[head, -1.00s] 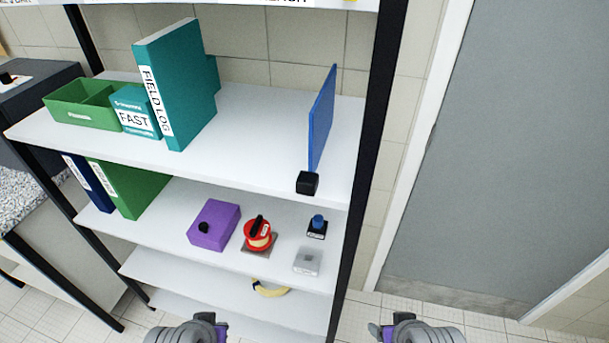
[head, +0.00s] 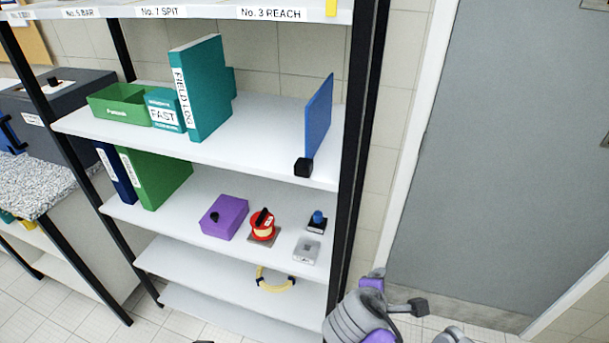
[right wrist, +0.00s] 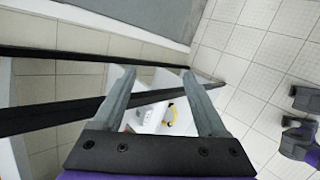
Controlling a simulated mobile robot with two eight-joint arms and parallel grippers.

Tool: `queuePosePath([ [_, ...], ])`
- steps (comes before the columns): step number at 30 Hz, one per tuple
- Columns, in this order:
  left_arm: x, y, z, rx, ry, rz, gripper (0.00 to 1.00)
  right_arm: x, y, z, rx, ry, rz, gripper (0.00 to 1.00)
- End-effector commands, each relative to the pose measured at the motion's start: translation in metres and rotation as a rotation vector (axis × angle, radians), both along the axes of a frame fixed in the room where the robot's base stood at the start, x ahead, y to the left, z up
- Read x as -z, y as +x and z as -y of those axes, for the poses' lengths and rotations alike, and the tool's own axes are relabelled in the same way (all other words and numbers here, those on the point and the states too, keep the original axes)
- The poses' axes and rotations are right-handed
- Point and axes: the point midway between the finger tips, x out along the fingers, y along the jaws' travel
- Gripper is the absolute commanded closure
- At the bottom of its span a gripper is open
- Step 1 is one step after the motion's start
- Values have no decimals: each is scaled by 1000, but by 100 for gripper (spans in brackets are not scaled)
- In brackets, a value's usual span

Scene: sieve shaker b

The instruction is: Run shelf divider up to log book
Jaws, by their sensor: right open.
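The shelf divider is an upright blue panel (head: 319,118) with a black block (head: 303,168) at its front lower edge. It stands near the right end of the upper white shelf (head: 250,150). The log book is a thick teal binder (head: 205,90) labelled FIELD LOG, upright on the left half of the same shelf. A wide bare gap lies between them. My right gripper (right wrist: 160,82) is open and empty in the right wrist view, away from the divider. My right arm shows low right in the head view, outside the shelf unit. My left gripper is out of view.
A teal FAST box (head: 164,110) and a green bin (head: 122,104) stand left of the log book. The lower shelf holds a purple box (head: 224,217), a red spool (head: 262,225) and binders. A black post (head: 362,120) bounds the shelf's right end.

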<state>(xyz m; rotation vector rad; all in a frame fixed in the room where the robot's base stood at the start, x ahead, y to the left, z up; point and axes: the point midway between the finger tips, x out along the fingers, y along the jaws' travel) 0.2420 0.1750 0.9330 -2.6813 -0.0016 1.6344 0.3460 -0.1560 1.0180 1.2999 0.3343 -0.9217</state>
Motion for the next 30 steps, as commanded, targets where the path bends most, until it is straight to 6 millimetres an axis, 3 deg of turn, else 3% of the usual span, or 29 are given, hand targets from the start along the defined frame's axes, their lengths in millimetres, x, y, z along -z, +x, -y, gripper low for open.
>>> queuePosePath([
  [3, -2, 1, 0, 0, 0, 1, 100, -52, 42, -49, -305, -408, 17, 25],
  [6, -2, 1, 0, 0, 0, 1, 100, -96, 64, -96, -484, -739, 49, 25],
  [9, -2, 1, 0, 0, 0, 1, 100, -132, 74, -140, -589, -1006, 85, 25],
  [13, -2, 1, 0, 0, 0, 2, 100, -163, 75, -178, -643, -1226, 117, 25],
  [16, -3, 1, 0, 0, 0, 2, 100, -173, 76, -189, -654, -1298, 127, 25],
  [20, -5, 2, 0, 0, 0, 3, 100, -176, 87, -186, -651, -1314, 126, 25],
  [30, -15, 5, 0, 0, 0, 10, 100, -176, 147, -166, -649, -1310, 126, 25],
])
